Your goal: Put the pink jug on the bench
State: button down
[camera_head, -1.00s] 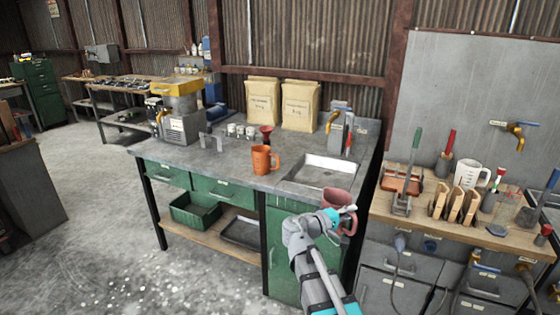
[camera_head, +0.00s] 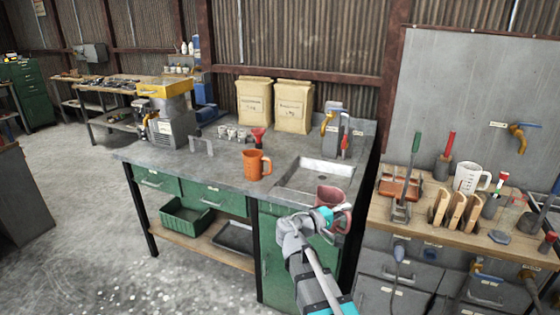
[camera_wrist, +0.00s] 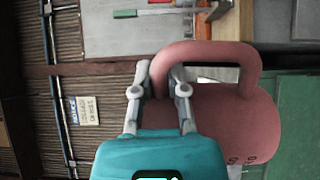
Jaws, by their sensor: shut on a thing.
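The pink jug (camera_head: 331,196) is held by my gripper (camera_head: 322,215) in front of the bench's right front corner, near the sink. In the wrist view the fingers (camera_wrist: 160,88) are shut on the handle of the jug (camera_wrist: 215,120), with the handle loop showing beyond them. The bench (camera_head: 210,170) has a grey metal top and green drawers. In the head view my arm and gripper hide part of the jug's lower side.
An orange jug (camera_head: 255,165) stands on the bench left of the sink basin (camera_head: 318,178). A red funnel (camera_head: 258,137), white cups, two paper bags (camera_head: 293,106) and a yellow-topped machine (camera_head: 166,115) stand farther back. A wooden-topped workbench (camera_head: 400,214) with tools is at the right.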

aim_at(278, 159)
jog(key=i, duration=1.3)
jog(key=u, duration=0.05)
